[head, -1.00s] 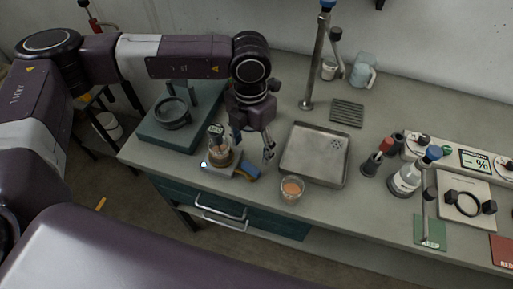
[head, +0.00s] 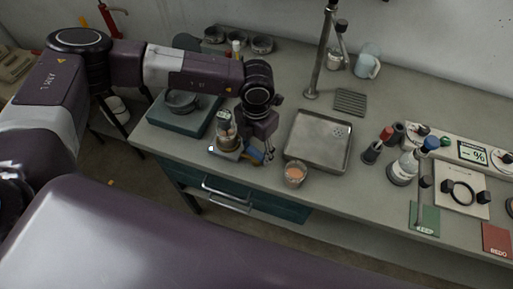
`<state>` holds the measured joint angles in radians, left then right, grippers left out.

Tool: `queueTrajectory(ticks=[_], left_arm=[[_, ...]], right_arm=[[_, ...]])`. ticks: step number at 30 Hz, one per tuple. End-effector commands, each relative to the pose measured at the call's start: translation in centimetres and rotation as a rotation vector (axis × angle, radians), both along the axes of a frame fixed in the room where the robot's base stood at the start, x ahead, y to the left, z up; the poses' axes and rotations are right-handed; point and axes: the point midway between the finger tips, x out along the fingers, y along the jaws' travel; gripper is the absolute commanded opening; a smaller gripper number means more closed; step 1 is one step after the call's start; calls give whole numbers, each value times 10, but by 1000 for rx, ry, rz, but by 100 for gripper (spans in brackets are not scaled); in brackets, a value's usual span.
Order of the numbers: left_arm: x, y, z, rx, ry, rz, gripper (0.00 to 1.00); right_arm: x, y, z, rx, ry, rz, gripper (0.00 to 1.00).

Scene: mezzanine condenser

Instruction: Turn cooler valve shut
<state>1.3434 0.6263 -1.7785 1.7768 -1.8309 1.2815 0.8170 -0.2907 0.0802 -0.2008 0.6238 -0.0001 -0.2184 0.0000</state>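I cannot make out which part is the cooler valve. A small device with a lit front (head: 226,152) stands near the bench's front edge, holding a glass jar (head: 227,136) with brownish contents. A small blue and orange piece (head: 250,156) sits at its right side, partly hidden by my gripper. My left gripper (head: 257,147) points down just right of the jar, fingers apart, with nothing seen between them. Whether it touches the blue piece cannot be told. My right gripper is not in view.
A metal tray (head: 319,163) and a cup of orange contents (head: 295,175) stand right of the gripper. A green scale-like block (head: 182,123) is to the left. A tap post (head: 320,55) rises behind. Bottles and a panel (head: 462,170) fill the right side.

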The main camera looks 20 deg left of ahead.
Motion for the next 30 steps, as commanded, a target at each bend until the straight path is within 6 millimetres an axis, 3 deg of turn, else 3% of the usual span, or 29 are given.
queueTrajectory(ticks=[3, 8, 20, 30], left_arm=[[0, 0, 0, 0, 0, 0, 34], [0, 0, 0, 1, -1, 0, 19], [1, 0, -3, 0, -2, -88, 19], [1, 0, -7, 0, -4, -365, 19]], right_arm=[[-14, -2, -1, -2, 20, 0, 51], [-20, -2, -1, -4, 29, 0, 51], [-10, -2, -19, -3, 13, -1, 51], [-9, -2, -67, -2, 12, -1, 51]])
